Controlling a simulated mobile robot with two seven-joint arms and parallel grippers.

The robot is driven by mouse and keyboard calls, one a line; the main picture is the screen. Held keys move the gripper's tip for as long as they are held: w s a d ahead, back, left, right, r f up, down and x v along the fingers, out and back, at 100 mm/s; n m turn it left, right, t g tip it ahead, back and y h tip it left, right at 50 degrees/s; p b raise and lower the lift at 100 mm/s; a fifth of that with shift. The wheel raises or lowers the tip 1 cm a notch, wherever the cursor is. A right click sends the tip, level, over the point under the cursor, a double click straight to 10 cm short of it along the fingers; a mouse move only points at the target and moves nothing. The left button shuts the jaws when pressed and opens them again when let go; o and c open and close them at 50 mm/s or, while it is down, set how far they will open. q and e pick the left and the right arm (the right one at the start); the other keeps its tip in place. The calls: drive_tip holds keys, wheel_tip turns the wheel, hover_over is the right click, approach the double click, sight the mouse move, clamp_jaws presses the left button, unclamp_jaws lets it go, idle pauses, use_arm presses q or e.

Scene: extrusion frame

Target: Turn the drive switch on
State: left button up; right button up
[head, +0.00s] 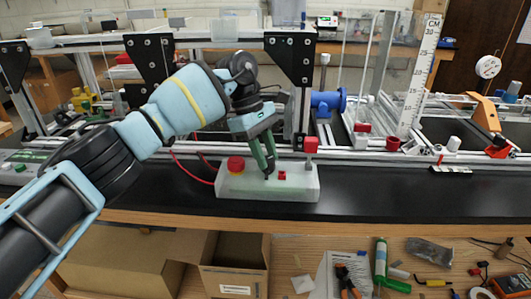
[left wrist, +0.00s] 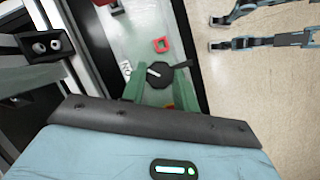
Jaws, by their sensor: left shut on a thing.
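The drive switch is a dark round knob (left wrist: 158,77) with a short white mark, set in the top of a pale control box (head: 250,189). In the left wrist view the white mark slants toward the left, on the side where an "ON" label (left wrist: 125,70) is printed. My left gripper (head: 267,168) reaches down onto the box top. Its two green fingers (left wrist: 160,86) are on either side of the knob, shut on it. In the head view the fingers hide most of the knob. My right gripper is not in view.
The box also carries a red round button (head: 235,163), a small red square part (head: 282,175) and a taller red-topped part (head: 311,146). An aluminium frame with black brackets (head: 290,58) stands close behind.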

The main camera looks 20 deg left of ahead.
use_arm(q)
drive_tip(key=shift+f, duration=0.1)
drive_tip(key=o, duration=1)
drive_tip(key=shift+v, duration=3.95)
